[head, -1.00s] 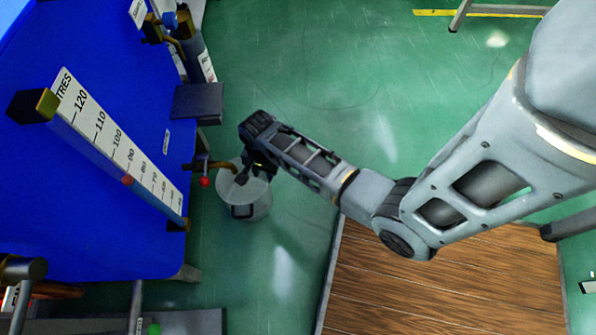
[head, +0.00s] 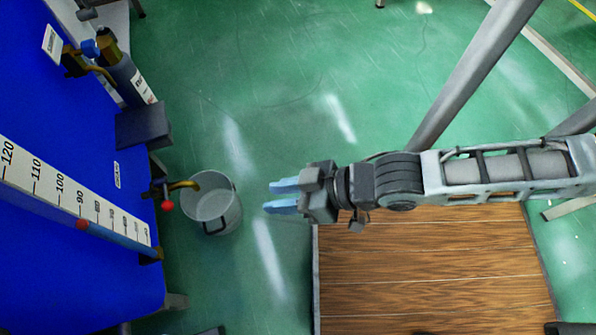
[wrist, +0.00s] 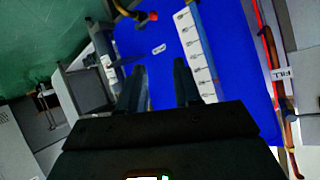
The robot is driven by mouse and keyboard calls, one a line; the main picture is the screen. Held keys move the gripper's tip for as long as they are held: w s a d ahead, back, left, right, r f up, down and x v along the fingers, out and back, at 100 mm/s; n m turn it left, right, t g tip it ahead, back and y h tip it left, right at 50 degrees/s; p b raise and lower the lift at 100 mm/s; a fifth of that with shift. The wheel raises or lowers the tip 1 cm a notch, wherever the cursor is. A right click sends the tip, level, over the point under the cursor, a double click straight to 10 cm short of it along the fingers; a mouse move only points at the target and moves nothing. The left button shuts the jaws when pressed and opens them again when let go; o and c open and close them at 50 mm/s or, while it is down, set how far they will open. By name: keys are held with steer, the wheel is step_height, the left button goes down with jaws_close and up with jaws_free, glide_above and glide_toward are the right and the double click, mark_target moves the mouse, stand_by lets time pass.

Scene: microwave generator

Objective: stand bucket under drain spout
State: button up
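A grey metal bucket (head: 213,203) stands upright on the green floor, with a dark handle at its near side. The brass drain spout (head: 184,185), with a red knob (head: 167,205), reaches out from the blue tank (head: 80,270). In the head view the spout's tip is over the bucket's left part. My gripper (head: 284,197) is to the right of the bucket, apart from it, with its two pale blue fingers spread and nothing between them. The wrist view shows the fingers (wrist: 160,90) apart and the blue tank beyond. The bucket is not clear in that view.
A level scale (head: 75,195) runs along the blue tank. A dark box (head: 143,125) juts from the tank above the spout. A wooden platform (head: 430,270) lies at lower right. Green floor is clear between bucket and platform.

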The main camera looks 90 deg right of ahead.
steer(key=s+a+r+n+t, duration=0.1)
steer(key=r, duration=0.5)
steer(key=s+a+r+n+t+y, duration=0.1)
steer(key=s+r+n+t, duration=0.1)
steer(key=r, duration=0.5)
steer(key=shift+a+r, duration=0.2)
steer(key=shift+a, duration=0.15)
steer(key=shift+f, duration=0.1)
